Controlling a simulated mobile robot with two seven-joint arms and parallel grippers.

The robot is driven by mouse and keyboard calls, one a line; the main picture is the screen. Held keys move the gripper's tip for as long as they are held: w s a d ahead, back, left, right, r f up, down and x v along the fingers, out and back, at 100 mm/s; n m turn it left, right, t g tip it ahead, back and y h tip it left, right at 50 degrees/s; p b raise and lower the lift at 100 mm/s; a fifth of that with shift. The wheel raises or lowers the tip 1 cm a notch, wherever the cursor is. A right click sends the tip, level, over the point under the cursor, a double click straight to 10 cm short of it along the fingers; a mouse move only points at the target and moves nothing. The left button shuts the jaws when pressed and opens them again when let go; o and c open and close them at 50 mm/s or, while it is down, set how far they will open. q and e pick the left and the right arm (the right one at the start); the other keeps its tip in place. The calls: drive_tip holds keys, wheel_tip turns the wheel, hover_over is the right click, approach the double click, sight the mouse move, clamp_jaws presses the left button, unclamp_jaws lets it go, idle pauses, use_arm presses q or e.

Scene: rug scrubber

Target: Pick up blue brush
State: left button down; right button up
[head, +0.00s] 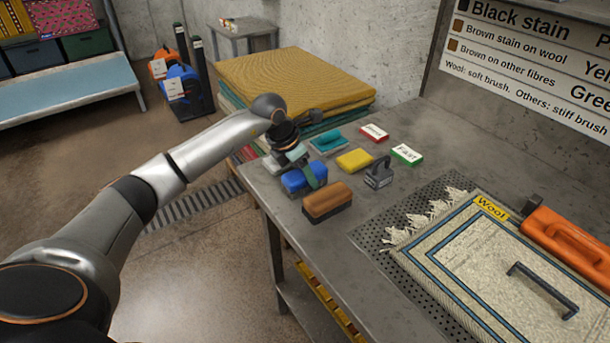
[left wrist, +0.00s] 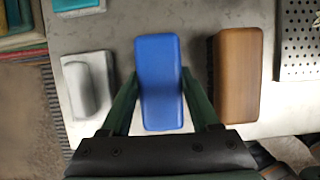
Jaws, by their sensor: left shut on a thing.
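The blue brush (head: 297,182) is near the left edge of the grey worktable in the head view. It also fills the middle of the left wrist view (left wrist: 160,80), lying lengthwise between the fingers. My left gripper (head: 312,174) comes down over it from above, with a green finger against its side. In the left wrist view the left gripper (left wrist: 161,98) has both green fingers on the brush's two sides, shut on it. I cannot tell whether the brush touches the table. My right gripper is not in view.
A brown brush (head: 327,202) stands close to the right of the blue one. A yellow sponge (head: 354,160), a dark weight-like block (head: 379,174), a teal brush (head: 327,142) and small cards lie behind.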

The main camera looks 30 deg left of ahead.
use_arm(q)
wheel_tip(320, 180, up, 4)
drive_tip(key=shift+w+f, duration=0.1)
drive_tip(key=shift+f, duration=0.05)
drive_tip(key=s+r, duration=0.1)
drive_tip(key=r, duration=0.1)
drive_tip(key=s+r, duration=0.1)
drive_tip(key=s, duration=0.1)
drive_tip(key=s+r, duration=0.2)
drive_tip(key=shift+d+r+b, duration=0.3)
drive_tip(key=shift+d+b, duration=0.05)
drive_tip(key=s+d+r+b, duration=0.1)
drive_tip(key=s+r, duration=0.3)
drive_tip(key=s, duration=0.5)
drive_tip(key=shift+d, duration=0.35)
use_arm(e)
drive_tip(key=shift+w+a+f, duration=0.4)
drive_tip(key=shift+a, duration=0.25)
